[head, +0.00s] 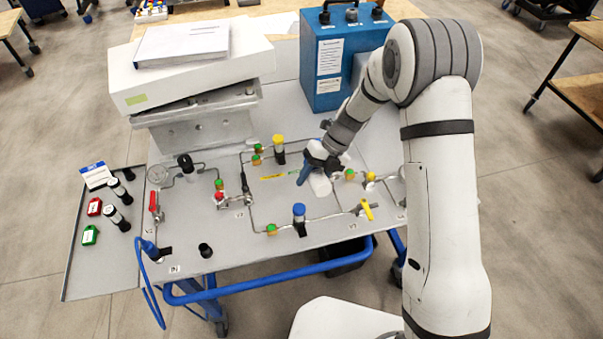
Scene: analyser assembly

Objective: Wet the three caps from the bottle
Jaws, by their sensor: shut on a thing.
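My gripper (316,166) is over the right middle of the grey panel (215,244). It is shut on a white object (320,184), which looks like the bottle and appears tilted; the gripper partly hides it. Which caps are meant is not clear. A yellow-topped cylinder (278,140) stands to the left of my gripper. A blue-topped cylinder (299,210) stands in front of it. A black-topped cylinder (186,162) stands at the panel's far left. I cannot tell whether the bottle touches the panel.
Small green and orange fittings (271,229) sit along thin pipes. A blue box (327,65) and a grey block with white boxes (192,83) stand behind. The panel's front edge is mostly clear.

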